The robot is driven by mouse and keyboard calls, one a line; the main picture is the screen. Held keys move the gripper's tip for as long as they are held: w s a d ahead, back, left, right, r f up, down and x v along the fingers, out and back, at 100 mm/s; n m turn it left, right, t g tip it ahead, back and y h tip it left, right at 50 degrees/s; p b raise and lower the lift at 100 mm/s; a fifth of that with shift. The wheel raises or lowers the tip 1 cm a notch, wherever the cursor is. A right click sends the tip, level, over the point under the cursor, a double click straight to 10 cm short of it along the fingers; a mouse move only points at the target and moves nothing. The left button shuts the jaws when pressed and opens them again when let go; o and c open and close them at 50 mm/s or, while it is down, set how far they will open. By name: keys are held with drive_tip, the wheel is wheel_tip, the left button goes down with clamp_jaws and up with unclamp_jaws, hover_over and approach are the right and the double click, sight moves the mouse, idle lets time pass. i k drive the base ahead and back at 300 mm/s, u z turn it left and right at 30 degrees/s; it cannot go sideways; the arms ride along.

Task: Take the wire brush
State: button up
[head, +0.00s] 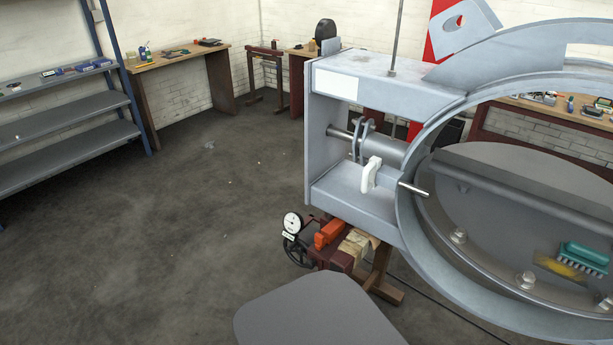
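A brush with a teal back and pale bristles (583,257), which looks like the wire brush, is at the lower right of the head view. It rests inside the large grey damper ring (425,240), against the dark round plate (490,215), near bolts on the ring's lower inner side. A yellow-brown patch (558,268) lies just left of the brush; I cannot tell whether it is a stain or an object. My gripper is not in view.
A grey housing (335,125) with a shaft and a white lever (371,175) adjoins the ring's left side. Below it are a dial gauge (292,222) and an orange item (328,233) on a stand. Shelving (65,115) stands left; the floor between is open.

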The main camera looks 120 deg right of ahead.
sight(595, 261)
drive_tip(key=u, duration=2.85)
drive_tip(key=i, duration=0.1)
drive_tip(key=u, duration=2.9)
